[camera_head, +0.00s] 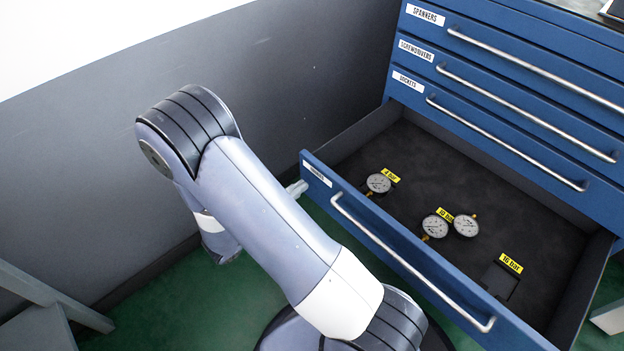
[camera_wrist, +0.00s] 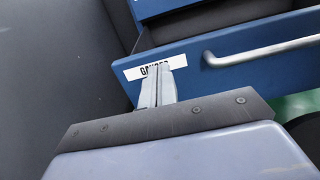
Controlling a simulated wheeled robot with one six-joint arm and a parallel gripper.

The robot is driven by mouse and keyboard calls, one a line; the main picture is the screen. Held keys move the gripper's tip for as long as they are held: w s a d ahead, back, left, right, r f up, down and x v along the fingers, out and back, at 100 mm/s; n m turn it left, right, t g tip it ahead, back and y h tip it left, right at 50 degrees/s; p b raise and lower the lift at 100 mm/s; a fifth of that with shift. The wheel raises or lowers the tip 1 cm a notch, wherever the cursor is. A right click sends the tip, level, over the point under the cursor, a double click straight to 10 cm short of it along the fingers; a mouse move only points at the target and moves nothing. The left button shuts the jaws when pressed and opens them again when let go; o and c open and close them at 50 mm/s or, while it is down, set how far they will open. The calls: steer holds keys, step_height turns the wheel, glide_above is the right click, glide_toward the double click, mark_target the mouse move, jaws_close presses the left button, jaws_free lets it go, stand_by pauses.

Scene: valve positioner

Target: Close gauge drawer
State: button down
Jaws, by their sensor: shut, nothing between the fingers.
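The gauge drawer (camera_head: 420,276) is pulled far out of the blue cabinet, its long metal handle across the front. Its front also shows in the wrist view (camera_wrist: 190,57), with a white label reading GAUGES (camera_wrist: 135,73) partly hidden by my fingers. My gripper (camera_head: 297,187) is shut and empty at the outer face of the drawer front, near its left end. In the wrist view my closed fingertips (camera_wrist: 158,72) overlap the label, left of the handle (camera_wrist: 265,52). I cannot tell whether they touch the front.
Three dial gauges (camera_head: 378,183) and yellow tags lie in the drawer, with an empty dark recess by the lower right tag. The drawers above, including SOCKETS (camera_head: 500,135), are shut. A grey wall (camera_head: 290,80) stands to the left; green floor (camera_head: 160,300) lies below.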

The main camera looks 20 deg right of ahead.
mark_target(322, 171)
steer(key=b+x, duration=0.1)
steer(key=x, duration=0.4)
steer(key=shift+d, duration=0.1)
stand_by(0.3)
